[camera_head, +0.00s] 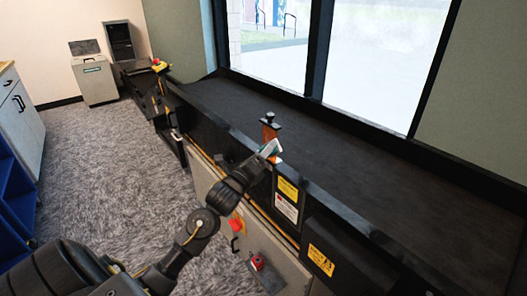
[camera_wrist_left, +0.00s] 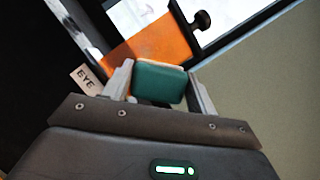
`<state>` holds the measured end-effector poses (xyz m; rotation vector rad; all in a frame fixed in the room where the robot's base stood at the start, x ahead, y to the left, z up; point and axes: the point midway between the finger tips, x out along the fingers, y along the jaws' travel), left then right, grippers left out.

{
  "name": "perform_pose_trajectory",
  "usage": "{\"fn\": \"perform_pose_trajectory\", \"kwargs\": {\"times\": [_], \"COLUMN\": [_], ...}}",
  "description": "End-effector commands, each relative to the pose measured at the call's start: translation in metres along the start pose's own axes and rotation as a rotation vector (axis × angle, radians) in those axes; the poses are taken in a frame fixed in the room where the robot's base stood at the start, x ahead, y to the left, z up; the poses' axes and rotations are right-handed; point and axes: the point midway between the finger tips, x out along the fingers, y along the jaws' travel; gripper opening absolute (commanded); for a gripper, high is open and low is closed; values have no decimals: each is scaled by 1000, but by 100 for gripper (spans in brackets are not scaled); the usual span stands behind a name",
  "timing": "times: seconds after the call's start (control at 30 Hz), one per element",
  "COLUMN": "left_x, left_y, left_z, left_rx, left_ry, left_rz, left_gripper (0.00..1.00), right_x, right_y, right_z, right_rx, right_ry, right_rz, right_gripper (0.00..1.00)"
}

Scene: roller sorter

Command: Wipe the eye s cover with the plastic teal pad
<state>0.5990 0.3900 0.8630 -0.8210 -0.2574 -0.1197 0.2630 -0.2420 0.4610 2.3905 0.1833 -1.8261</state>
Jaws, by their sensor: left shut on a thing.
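My left gripper (camera_wrist_left: 159,90) is shut on the teal pad (camera_wrist_left: 158,83), which sits between its two fingers in the left wrist view. In the head view the left gripper (camera_head: 266,153) is at the side rail of the dark conveyor, right by an orange bracket (camera_head: 269,131) with a black knob on top. The orange bracket (camera_wrist_left: 150,42) and its knob (camera_wrist_left: 202,21) show just beyond the pad in the wrist view. A small tag reading "EYE" (camera_wrist_left: 85,79) is left of the fingers. I cannot tell whether the pad touches the eye's cover. My right gripper is not in view.
The dark conveyor bed (camera_head: 330,160) runs along the window and is empty. Yellow and white labels (camera_head: 287,198) and a red button (camera_head: 257,263) are on its front side. A grey bin (camera_head: 95,80) stands at the far left. Carpeted floor (camera_head: 110,170) is clear.

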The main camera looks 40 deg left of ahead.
Motion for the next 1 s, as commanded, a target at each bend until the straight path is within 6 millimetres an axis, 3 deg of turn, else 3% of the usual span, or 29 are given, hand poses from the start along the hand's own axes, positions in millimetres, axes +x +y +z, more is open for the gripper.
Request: {"fn": "perform_pose_trajectory", "kwargs": {"times": [1.0], "left_x": [16], "left_y": [44], "left_z": [42], "left_rx": [3], "left_ry": [-2], "left_rz": [0], "left_gripper": [39], "right_x": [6], "right_y": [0], "right_z": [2], "right_rx": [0], "right_ry": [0], "right_rz": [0], "right_gripper": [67]}}
